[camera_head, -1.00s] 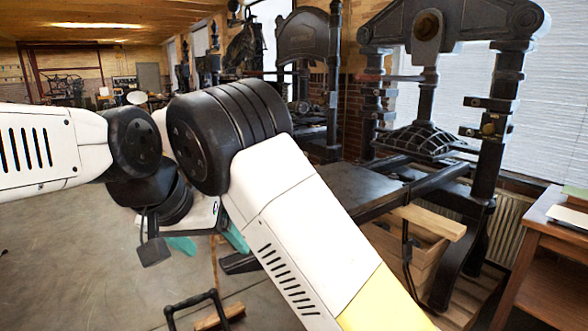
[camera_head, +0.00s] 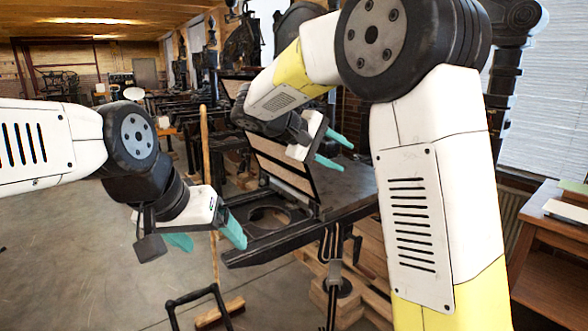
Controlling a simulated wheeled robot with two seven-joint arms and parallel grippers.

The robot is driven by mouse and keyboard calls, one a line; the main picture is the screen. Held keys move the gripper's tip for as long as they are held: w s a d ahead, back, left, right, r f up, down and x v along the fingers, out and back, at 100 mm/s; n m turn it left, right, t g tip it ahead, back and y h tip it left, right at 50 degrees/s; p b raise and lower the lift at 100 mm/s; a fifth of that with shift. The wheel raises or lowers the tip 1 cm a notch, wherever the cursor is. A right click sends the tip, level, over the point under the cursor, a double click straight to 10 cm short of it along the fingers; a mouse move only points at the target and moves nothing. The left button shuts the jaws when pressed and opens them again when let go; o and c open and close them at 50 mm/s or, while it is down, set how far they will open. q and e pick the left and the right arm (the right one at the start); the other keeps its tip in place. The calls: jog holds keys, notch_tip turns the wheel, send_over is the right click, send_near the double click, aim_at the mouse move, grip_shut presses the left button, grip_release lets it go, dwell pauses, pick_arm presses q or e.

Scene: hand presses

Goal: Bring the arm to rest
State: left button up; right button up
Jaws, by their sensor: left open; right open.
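My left gripper (camera_head: 207,238) hangs at the left centre, with two teal fingers apart and nothing between them. Its white and black arm comes in from the left edge. My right gripper (camera_head: 336,150) is near the centre, in front of the press. Its teal fingers are apart and empty, pointing right. My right arm, white and yellow with a large black joint, rises from the bottom right and bends over to the left. It hides much of the black hand press (camera_head: 345,188).
A raised panel (camera_head: 285,170) stands over the press's black frame with a round opening (camera_head: 268,222). A wooden pole (camera_head: 206,150) stands near my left gripper. A wooden desk (camera_head: 545,225) is at the right. A black metal handle (camera_head: 198,296) is low in front. Open floor lies at left.

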jog(key=s+d+f+m+g+y, duration=0.1)
jog(key=s+d+f+y, duration=0.15)
jog(key=s, duration=0.25)
jog(key=s+d+f+m+g+y, duration=0.1)
jog(key=s+d+f+y, duration=0.1)
jog(key=s+d+y, duration=0.3)
jog(key=s+a+f+m+t+y, duration=0.1)
jog(key=s+a+m+y, duration=0.1)
jog(key=s, duration=0.5)
jog(key=s+a+f+m+t+y, duration=0.1)
jog(key=s+a+m+t+y, duration=0.1)
jog(key=s, duration=0.6)
jog(key=shift+f+y, duration=0.35)
jog(key=shift+y, duration=0.3)
